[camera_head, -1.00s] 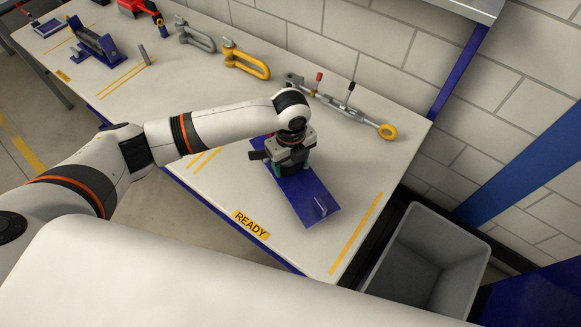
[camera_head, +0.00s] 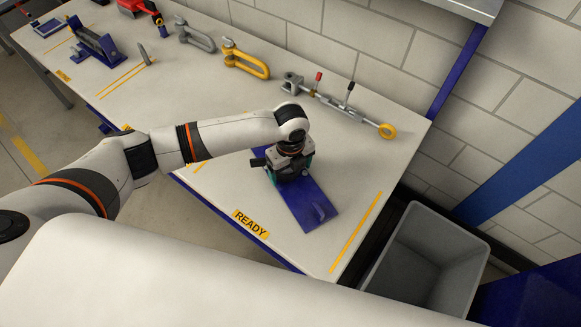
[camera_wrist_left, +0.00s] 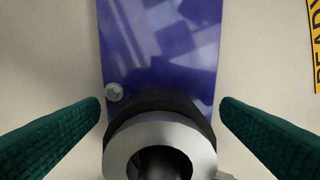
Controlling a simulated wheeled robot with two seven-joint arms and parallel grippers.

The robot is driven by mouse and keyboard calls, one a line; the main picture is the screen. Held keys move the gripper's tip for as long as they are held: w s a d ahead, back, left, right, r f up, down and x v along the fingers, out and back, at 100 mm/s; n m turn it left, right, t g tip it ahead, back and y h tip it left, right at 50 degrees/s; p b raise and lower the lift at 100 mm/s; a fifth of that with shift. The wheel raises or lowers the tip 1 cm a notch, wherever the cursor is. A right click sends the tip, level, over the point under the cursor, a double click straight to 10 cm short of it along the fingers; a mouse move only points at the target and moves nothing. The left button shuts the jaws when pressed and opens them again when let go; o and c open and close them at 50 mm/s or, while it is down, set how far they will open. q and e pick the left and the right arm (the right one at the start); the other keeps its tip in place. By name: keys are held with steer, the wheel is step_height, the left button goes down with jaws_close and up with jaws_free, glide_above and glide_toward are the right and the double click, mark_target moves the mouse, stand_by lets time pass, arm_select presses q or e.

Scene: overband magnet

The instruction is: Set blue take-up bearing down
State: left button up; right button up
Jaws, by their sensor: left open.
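The blue take-up bearing shows in the head view as a long blue plate (camera_head: 314,208) with a small upright lug near its front end. It appears to lie flat on the pale bench top. In the left wrist view the plate (camera_wrist_left: 160,45) has a bolt head, and a grey metal ring (camera_wrist_left: 123,150) with a black collar stands at the bottom. My left gripper (camera_head: 289,178) is over the plate's rear part and hides it in the head view. Its teal fingers (camera_wrist_left: 160,106) are open on either side of the ring, with visible gaps. My right gripper is not in view.
The pale bench (camera_head: 215,100) has a yellow READY label (camera_head: 251,224) and orange lines near the plate. A turnbuckle (camera_head: 340,105), a yellow shackle (camera_head: 246,60) and a grey shackle (camera_head: 195,36) lie along the back. A grey bin (camera_head: 425,262) stands right of the bench.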

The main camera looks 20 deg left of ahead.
mark_target(290, 171)
arm_select(q)
steer(key=shift+r, duration=0.1)
step_height(290, 171, up, 12)
steer(key=b, duration=0.1)
stand_by(0.4)
stand_by(0.4)
